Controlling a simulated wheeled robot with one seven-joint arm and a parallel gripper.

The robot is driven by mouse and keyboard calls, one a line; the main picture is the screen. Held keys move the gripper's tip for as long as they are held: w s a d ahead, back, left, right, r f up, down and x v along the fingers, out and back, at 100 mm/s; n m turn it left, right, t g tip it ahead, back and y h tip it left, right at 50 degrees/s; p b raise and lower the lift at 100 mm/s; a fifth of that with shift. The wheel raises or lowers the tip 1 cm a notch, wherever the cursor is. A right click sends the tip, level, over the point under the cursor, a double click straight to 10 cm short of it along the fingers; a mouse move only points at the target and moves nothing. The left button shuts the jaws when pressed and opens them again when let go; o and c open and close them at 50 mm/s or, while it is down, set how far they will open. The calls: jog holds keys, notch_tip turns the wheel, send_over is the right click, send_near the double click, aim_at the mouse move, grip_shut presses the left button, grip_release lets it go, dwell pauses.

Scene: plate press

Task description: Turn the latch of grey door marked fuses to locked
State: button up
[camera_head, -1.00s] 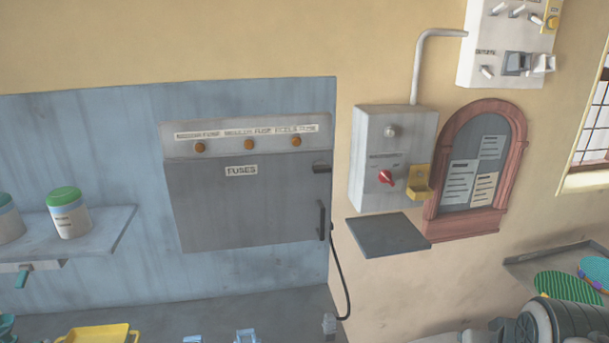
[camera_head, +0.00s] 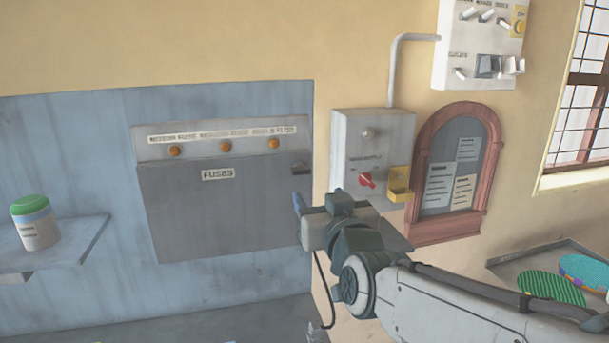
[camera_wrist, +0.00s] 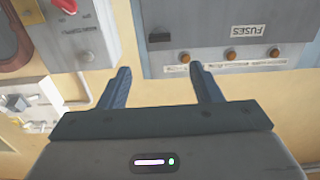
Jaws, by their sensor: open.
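The grey door marked FUSES (camera_head: 205,215) is closed on the wall box, with its label in the upper middle. Its small dark latch (camera_head: 300,168) sits at the door's upper right corner. My gripper (camera_head: 298,205) is just below the latch in the head view, in front of the door's right edge, and hides the door handle. The wrist view looks upside down: the latch (camera_wrist: 160,37) lies straight beyond the two spread dark fingers (camera_wrist: 160,70), with a gap between. The gripper is open and empty.
Right of the door is a grey box with a red knob (camera_head: 366,180) and a yellow bracket (camera_head: 399,184). A red-framed notice board (camera_head: 486,180) hangs farther right. A shelf (camera_head: 60,245) with a green-lidded jar (camera_head: 35,222) stands left.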

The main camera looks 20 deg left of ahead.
aim_at(302, 173)
jog(key=p+x, duration=0.3)
jog(key=x, duration=0.9)
jog(key=shift+p, duration=0.4)
jog(key=shift+c, duration=0.4)
jog(key=c, duration=0.9)
